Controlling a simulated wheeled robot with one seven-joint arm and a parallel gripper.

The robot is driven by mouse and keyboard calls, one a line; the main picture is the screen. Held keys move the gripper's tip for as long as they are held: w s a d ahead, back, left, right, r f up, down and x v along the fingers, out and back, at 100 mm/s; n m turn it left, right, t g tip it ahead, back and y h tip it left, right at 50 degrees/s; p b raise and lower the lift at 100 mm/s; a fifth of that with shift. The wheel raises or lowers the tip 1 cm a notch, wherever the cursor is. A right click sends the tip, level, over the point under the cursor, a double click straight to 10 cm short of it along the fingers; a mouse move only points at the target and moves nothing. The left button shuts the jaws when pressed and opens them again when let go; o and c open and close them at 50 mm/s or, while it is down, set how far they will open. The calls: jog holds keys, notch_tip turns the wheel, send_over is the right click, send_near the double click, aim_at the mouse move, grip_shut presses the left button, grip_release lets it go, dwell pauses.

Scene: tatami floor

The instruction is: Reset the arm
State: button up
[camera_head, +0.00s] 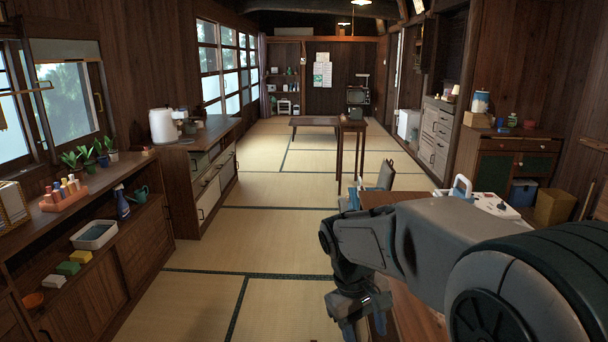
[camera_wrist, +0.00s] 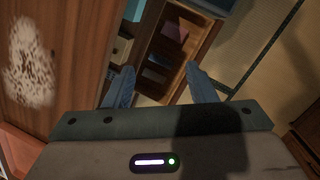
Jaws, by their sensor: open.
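My arm reaches in from the right in the head view, bent at the elbow, with the wrist hanging down. My gripper (camera_head: 362,316) is low in the picture, in front of the tatami floor. In the wrist view my gripper (camera_wrist: 157,90) shows two blue-grey fingers spread apart with nothing between them. Beyond the fingers is a brown wooden compartment (camera_wrist: 165,50) with some small items in it, apart from the fingers. The lower ends of the fingers are hard to make out in the head view.
A wooden table (camera_head: 385,198) with a white appliance stands beside my arm, partly hidden by it. A low shelf (camera_head: 135,175) with plants and bottles lines the left. A cabinet (camera_head: 205,150) stands behind it. Open tatami (camera_head: 255,225) fills the middle.

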jog(key=s+d+r+m+t+y+p, duration=0.1)
jog(key=s+r+m+t+p, duration=0.1)
jog(key=s+r+p, duration=0.2)
jog(key=s+d+r+m+t+y+p, duration=0.1)
jog(key=s+d+r+m+t+p, duration=0.1)
jog(key=s, duration=0.5)
jog(key=shift+s+d+r+m+y+p, duration=0.3)
jog(key=shift+r+m+p, duration=0.6)
jog(key=shift+r, duration=1)
jog(key=shift+w, duration=0.1)
